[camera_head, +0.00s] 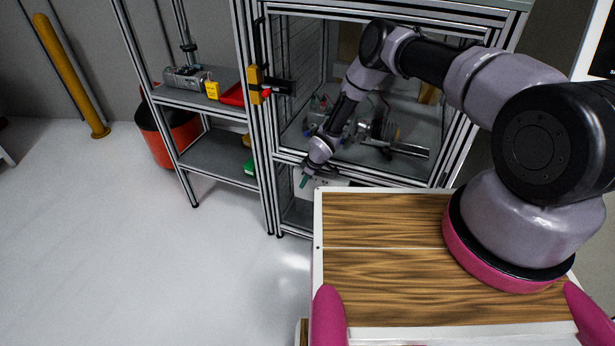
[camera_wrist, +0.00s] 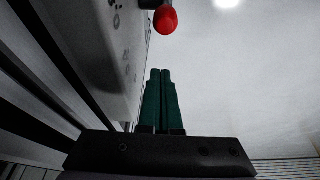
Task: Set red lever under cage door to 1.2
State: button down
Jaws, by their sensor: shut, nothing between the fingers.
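The red lever shows in the wrist view as a rounded red knob (camera_wrist: 166,20) on a dark stem, sticking out from a light panel (camera_wrist: 112,45). My gripper (camera_wrist: 161,72) has green fingers that are shut together with nothing between them. The fingertips are apart from the knob, just below it in the picture. In the head view my gripper (camera_head: 304,181) is at the front of the cage, below the door opening and beside the light panel (camera_head: 330,181). I cannot make out the red knob in the head view. The lever's setting cannot be read.
The metal-framed cage (camera_head: 351,173) holds machinery behind its front. A shelf rack (camera_head: 215,158) with a red tray and a yellow box stands to the left, with an orange-red bin (camera_head: 170,140) beside it. My wooden-topped base is in front.

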jog(key=shift+s+d+f, duration=0.3)
jog(key=shift+d+f, duration=0.35)
jog(key=shift+d, duration=0.15)
jog(key=shift+s+d, duration=0.4)
jog(key=shift+d, duration=0.4)
jog(key=shift+d, duration=0.2)
